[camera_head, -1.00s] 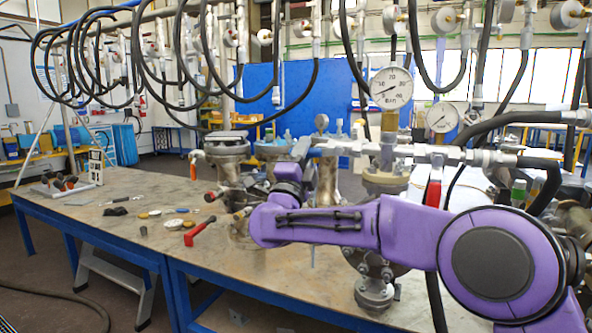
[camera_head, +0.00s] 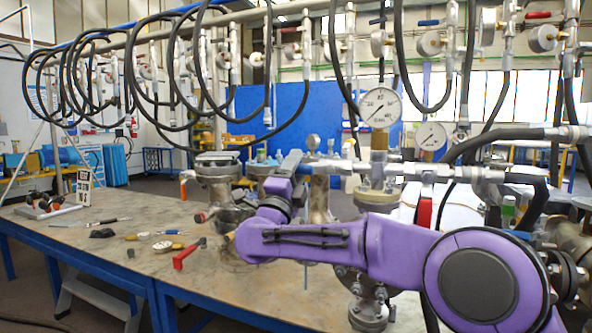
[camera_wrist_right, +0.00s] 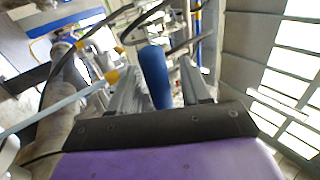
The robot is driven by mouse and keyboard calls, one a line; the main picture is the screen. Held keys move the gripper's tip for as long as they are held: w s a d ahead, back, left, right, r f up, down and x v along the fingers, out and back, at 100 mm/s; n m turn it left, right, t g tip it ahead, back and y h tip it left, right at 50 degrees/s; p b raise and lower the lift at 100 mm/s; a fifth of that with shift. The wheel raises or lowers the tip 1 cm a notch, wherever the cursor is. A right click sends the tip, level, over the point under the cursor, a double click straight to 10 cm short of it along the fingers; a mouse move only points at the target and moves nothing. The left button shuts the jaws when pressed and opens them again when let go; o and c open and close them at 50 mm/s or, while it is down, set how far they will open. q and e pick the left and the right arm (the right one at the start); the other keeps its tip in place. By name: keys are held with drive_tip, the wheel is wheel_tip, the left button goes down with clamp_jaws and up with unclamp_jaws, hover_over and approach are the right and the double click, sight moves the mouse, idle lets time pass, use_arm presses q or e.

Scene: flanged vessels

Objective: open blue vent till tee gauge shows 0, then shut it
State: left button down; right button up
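My right arm's gripper (camera_head: 290,163) is at the valve line left of the gauges, partly hidden by its own wrist. In the right wrist view a blue handle (camera_wrist_right: 155,76) stands between the two grey fingers of the gripper (camera_wrist_right: 163,88). It lies close to the left finger, with a narrow gap to the right one. A large round white gauge (camera_head: 380,107) marked in bar stands on a brass fitting above the tee line; its needle is too small to read surely. A second gauge (camera_head: 430,136) sits behind it to the right. My left gripper is not in view.
The steel-topped bench (camera_head: 100,262) carries flanged vessels (camera_head: 222,190), a red-handled tool (camera_head: 188,253) and small loose parts. Black hoses (camera_head: 205,60) hang in loops above. A red-handled valve (camera_head: 425,212) hangs right of the large gauge. The bench's left part has bare room.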

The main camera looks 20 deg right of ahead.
drive_tip(key=shift+s+a+f, duration=0.15)
drive_tip(key=shift+a+f, duration=0.05)
drive_tip(key=shift+f, duration=0.1)
drive_tip(key=b+v, duration=0.2)
drive_tip(key=v, duration=0.7)
drive_tip(key=shift+s+a, duration=0.2)
drive_tip(key=shift+s, duration=0.1)
drive_tip(key=shift+f, duration=0.15)
idle(1.9)
